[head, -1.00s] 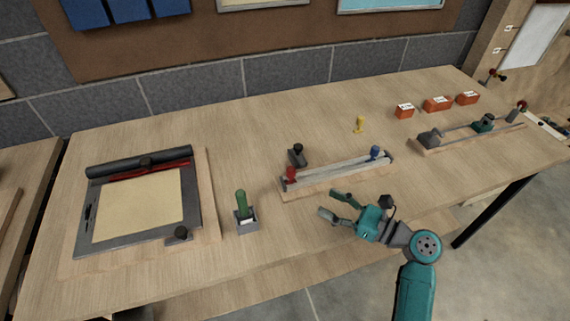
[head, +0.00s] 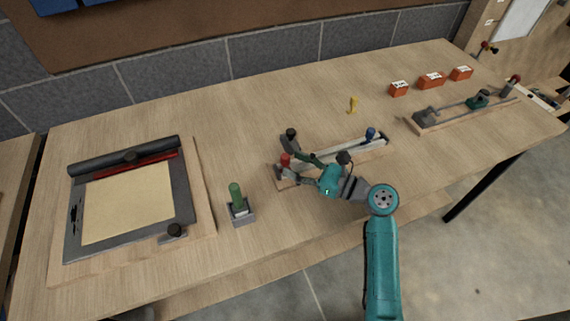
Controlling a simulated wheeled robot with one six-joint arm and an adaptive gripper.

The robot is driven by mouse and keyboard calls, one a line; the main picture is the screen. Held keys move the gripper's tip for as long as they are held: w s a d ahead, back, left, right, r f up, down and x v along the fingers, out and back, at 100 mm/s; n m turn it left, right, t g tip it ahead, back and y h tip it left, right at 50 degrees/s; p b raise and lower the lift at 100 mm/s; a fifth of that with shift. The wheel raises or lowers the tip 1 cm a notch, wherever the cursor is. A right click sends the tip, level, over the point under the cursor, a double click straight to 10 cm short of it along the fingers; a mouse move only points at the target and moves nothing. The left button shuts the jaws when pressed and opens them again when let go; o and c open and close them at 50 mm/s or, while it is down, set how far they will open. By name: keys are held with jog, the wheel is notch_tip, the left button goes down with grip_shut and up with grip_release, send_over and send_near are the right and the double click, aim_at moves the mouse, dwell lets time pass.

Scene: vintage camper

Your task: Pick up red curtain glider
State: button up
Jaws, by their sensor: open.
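The red curtain glider (head: 285,159) is at the left end of a pale rail (head: 350,152) on a wooden base, in the head view. A blue glider (head: 370,134) is at the rail's right end. My teal gripper (head: 297,167) is open, just right of the red glider and over the rail, its fingers pointing left toward it. One finger is near the glider's upper right and the other below. I cannot tell whether either touches it. The gripper hides part of the rail and base.
A dark knobbed piece (head: 291,138) stands just behind the red glider. A green-handled tool in a grey holder (head: 240,211) is to the left, with a framed press board (head: 190,196) beyond.

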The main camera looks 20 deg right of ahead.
aim_at(289, 160)
jog(key=shift+x, duration=1.9)
jog(key=shift+w+d+r, duration=0.1)
grip_shut()
